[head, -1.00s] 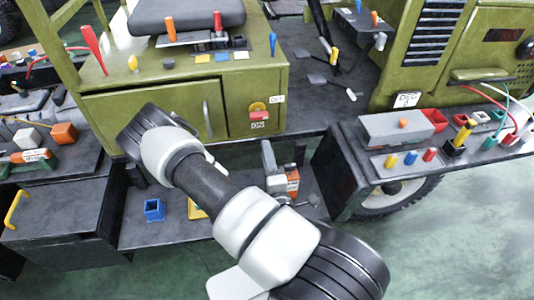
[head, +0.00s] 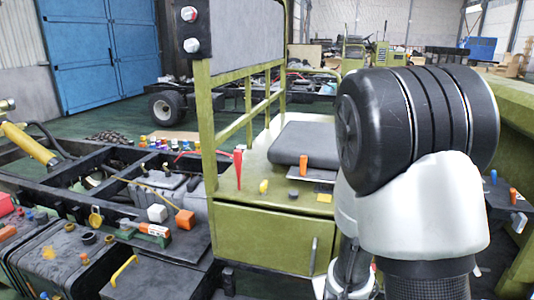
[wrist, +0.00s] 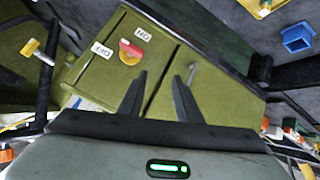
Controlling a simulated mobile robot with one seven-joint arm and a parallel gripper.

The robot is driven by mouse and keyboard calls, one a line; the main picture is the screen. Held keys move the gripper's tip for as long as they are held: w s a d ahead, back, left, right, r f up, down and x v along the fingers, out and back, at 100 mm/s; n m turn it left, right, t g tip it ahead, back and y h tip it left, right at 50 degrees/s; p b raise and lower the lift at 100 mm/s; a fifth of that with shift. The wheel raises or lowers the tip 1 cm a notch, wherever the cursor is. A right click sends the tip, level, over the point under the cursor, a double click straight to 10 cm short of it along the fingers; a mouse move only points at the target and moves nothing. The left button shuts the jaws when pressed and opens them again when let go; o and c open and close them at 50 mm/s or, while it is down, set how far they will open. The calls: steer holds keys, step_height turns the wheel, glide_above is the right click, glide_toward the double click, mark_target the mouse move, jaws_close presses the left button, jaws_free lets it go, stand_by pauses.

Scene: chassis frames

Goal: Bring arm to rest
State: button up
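My gripper (wrist: 160,97) shows in the wrist view with its two dark fingers apart and nothing between them. It faces the green cabinet front, with the red and yellow switch (wrist: 130,52) just left of the fingers and a door handle (wrist: 191,73) beyond the right finger. I cannot tell how far the fingers are from the cabinet. In the head view my arm rises large and close at the right, with a black ribbed joint and white links. The gripper itself does not show there.
The green cabinet (head: 262,240) with the dark seat (head: 307,145) stands beside my arm. An upright green post (head: 206,140) and rails rise left of it. Loose blocks, such as an orange one (head: 185,219), lie on the chassis. A blue bin (wrist: 297,38) shows in the wrist view.

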steer(key=s+a+r+g+y+p, duration=0.1)
steer(key=s+a+r+y, duration=0.15)
steer(key=r, duration=0.55)
steer(key=s+a+r+g+y+p, duration=0.15)
steer(key=s+a+r, duration=0.25)
steer(key=r, duration=0.4)
steer(key=s+r+p, duration=0.1)
steer(key=s+r, duration=0.4)
steer(key=s, duration=0.2)
steer(key=s+r+m+g+p, duration=0.1)
steer(key=s+r, duration=0.4)
steer(key=s, duration=0.3)
steer(key=shift+d+r+h, duration=0.3)
steer(key=shift+d+r, duration=0.05)
steer(key=shift+d, duration=0.05)
steer(key=shift+g, duration=0.25)
